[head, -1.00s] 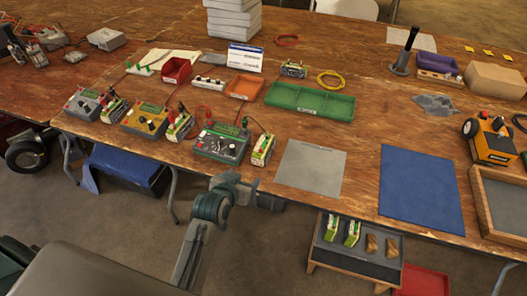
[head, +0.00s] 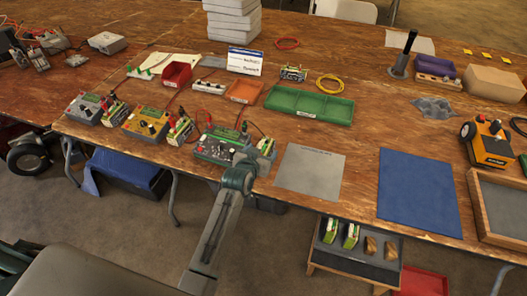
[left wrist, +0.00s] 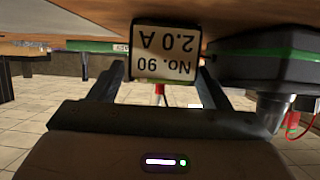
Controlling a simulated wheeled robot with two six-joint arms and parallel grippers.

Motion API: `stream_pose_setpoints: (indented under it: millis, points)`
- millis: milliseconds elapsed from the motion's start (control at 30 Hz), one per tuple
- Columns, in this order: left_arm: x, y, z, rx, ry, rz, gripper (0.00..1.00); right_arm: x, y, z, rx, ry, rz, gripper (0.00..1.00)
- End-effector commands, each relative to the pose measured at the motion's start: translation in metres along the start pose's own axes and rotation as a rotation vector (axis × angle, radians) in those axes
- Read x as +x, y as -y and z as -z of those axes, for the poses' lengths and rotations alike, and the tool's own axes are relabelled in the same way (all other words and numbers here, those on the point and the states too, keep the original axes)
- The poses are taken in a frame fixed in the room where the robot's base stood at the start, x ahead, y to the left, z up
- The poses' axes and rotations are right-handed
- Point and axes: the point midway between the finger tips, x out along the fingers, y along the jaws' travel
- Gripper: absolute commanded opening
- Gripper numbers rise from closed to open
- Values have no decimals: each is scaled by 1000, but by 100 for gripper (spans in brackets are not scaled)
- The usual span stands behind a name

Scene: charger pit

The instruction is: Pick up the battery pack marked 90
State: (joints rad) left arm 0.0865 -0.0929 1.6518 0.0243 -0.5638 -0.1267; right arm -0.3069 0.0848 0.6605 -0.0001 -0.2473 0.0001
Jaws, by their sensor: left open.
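The battery pack marked 90 (left wrist: 164,55) shows large in the left wrist view, its "No. 90, 2.0 A" label upside down in the picture. In the head view a white-and-green pack (head: 267,146) stands at the right of the third charger (head: 217,146), partly hidden by my left arm. My left gripper (head: 256,161) is at the near side of that pack. In the left wrist view the open fingers (left wrist: 163,75) reach toward the pack from both sides; I cannot tell whether they touch it. My right gripper is not in view.
The third charger's dark, green-striped body (left wrist: 262,62) is close to the right finger in the wrist view. Two more chargers with packs stand left along the table edge. A grey mat (head: 311,172) and blue mat (head: 418,195) lie to the right.

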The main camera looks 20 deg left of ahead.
Motion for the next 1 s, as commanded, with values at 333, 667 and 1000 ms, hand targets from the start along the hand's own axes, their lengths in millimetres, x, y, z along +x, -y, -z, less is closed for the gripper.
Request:
stream_pose_setpoints:
  millis: [333, 667, 1000]
  points:
    - [22, 0, 0, -1, -1, 1, 71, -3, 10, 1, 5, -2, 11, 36]
    - [21, 0, 0, -1, 0, 1, 30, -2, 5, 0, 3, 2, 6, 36]
    - [21, 0, 2, -1, -4, 1, 0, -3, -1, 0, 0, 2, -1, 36]
